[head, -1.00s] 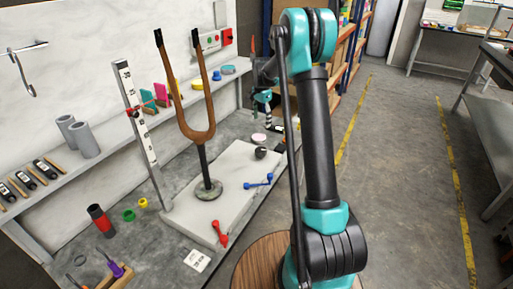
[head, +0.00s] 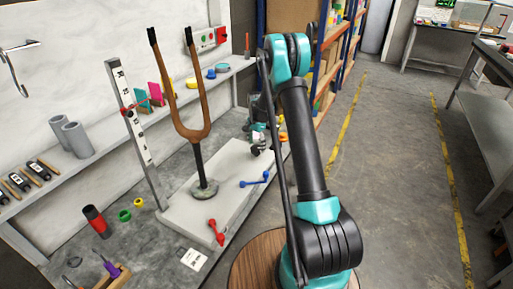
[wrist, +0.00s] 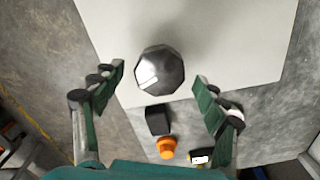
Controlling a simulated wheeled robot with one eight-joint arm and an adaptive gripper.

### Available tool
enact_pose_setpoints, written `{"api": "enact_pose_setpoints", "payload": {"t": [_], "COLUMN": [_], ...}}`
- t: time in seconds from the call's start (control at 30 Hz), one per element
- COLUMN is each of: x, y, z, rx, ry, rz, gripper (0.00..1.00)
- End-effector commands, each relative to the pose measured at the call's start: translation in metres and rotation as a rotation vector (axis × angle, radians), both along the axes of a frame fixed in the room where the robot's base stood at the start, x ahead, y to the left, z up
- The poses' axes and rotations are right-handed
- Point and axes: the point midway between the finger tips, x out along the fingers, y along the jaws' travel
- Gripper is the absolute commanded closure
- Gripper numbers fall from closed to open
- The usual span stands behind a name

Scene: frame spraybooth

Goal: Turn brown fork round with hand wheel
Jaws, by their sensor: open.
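The brown fork (head: 205,105) stands upright, prongs up, on a dark stem with a round grey foot on a pale base plate (head: 228,185). A dark faceted knob, which looks like the hand wheel (head: 257,151), sits at the plate's far right part. In the wrist view the hand wheel (wrist: 161,70) lies between the spread fingers. My gripper (wrist: 159,73) is open, with a gap on both sides of the knob. In the head view it hangs just above the knob, partly behind my arm. I cannot tell the exact height left between them.
A white scale post (head: 137,130) stands left of the fork. An orange knob (wrist: 166,148) and a black block (wrist: 158,119) are near the gripper. Floor at the right is free.

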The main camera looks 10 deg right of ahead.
Motion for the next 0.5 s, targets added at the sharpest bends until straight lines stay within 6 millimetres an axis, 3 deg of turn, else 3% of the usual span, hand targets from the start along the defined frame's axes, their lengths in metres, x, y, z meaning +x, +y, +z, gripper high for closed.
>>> {"api": "enact_pose_setpoints", "payload": {"t": [0.17, 0.43, 0.5], "x": [-0.0002, -0.0002, -0.0002], "y": [0.0, 0.0, 0.0], "z": [-0.0106, -0.0117, -0.0116], "rx": [0.0, 0.0, 0.0], "ry": [0.0, 0.0, 0.0], "rz": [0.0, 0.0, 0.0], "gripper": [0.27, 0.27, 0.34]}}
